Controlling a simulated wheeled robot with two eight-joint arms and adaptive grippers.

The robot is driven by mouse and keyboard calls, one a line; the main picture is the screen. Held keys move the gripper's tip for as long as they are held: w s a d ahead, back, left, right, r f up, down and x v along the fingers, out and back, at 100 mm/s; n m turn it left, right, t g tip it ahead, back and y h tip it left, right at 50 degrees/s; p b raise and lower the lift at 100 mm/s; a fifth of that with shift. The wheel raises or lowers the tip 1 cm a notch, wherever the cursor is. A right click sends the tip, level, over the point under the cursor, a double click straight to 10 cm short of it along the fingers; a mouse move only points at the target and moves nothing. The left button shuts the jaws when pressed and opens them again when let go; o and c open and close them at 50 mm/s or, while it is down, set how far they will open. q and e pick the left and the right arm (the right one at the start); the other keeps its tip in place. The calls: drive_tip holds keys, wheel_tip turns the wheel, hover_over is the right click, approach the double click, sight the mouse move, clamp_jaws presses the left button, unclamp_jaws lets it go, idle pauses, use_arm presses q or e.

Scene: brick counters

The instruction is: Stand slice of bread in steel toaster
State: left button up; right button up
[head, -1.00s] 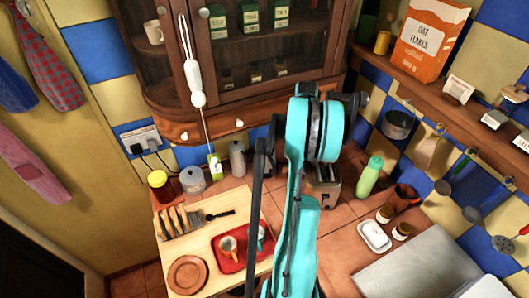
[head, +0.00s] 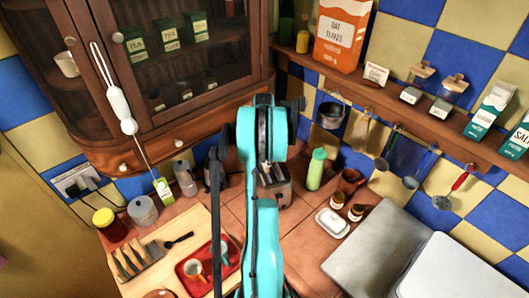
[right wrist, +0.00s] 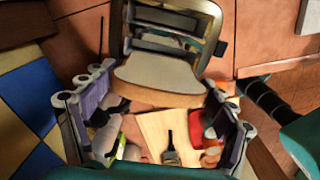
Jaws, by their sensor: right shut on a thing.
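The steel toaster (head: 276,190) stands on the tiled counter, partly hidden behind my turquoise right arm in the head view. In the right wrist view the toaster (right wrist: 213,38) is at the top, with its slots facing the camera. A pale slice of bread with a brown crust (right wrist: 160,76) is in front of the toaster's near side in that view. My right gripper (right wrist: 157,92) is shut on the slice, its fingers to either side. I cannot tell whether the slice touches the toaster or is in a slot. My left gripper is out of view.
A wooden board (head: 198,222) at left holds a rack of slices (head: 132,262) and a red tray (head: 186,277) with cups. A green bottle (head: 316,168), brown jug (head: 350,181) and white butter dish (head: 332,223) stand right of the toaster. A shelf and hanging utensils line the right wall.

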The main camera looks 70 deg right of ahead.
drive_tip(key=shift+f+b, duration=1.35)
drive_tip(key=shift+f, duration=1.95)
drive_tip(key=shift+f+b, duration=0.8)
drive_tip(key=shift+f, duration=0.1)
drive_tip(key=o, duration=0.9)
drive_tip(key=shift+r, duration=0.15)
wheel_tip(320, 180, up, 12)
drive_tip(key=shift+a+f, duration=0.1)
drive_tip(key=shift+w, duration=0.15)
